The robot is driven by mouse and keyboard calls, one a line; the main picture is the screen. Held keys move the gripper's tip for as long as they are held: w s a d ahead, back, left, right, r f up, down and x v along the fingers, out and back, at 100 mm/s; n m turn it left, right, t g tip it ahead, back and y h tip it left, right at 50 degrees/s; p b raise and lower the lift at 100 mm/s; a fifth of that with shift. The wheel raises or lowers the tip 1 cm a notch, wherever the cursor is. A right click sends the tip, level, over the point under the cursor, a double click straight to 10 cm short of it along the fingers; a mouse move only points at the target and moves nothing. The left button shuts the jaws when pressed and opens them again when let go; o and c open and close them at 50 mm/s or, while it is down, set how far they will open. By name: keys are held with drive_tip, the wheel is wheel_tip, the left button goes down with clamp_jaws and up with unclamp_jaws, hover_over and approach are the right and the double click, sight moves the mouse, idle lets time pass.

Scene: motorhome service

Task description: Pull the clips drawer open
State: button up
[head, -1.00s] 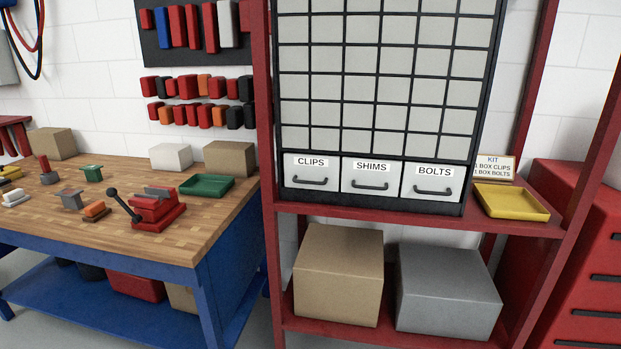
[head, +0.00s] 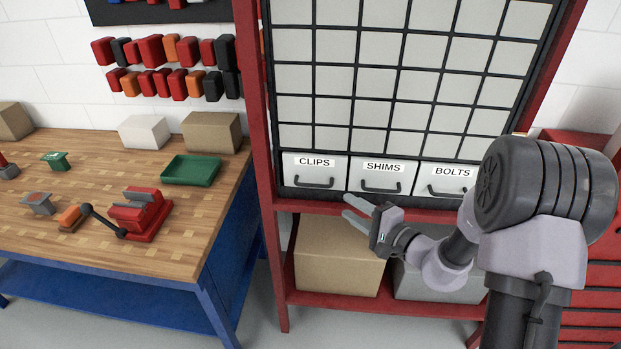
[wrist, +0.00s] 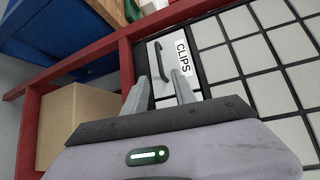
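The clips drawer (head: 315,177) is a white front with a dark bar handle (head: 314,184) and a CLIPS label, at the lower left of the drawer cabinet. It looks shut, flush with the shims drawer (head: 376,179) beside it. In the wrist view the clips drawer (wrist: 202,49) and its handle (wrist: 172,66) lie just beyond my fingertips. My gripper (head: 352,205) is in front of the cabinet, a little below and right of the clips handle. In the wrist view my gripper (wrist: 160,88) has its two fingers apart with nothing between them.
The bolts drawer (head: 445,182) is at the right, partly behind my arm. Below, a red shelf holds a cardboard box (head: 335,258) and a grey box (head: 420,283). A red upright (head: 258,130) stands left of the cabinet. A workbench (head: 150,225) with a green tray (head: 190,170) is further left.

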drive_tip(key=x, duration=1.3)
drive_tip(key=shift+a+f+b, duration=0.2)
drive_tip(key=shift+b, duration=0.25)
drive_tip(key=shift+w, duration=0.1)
clamp_jaws()
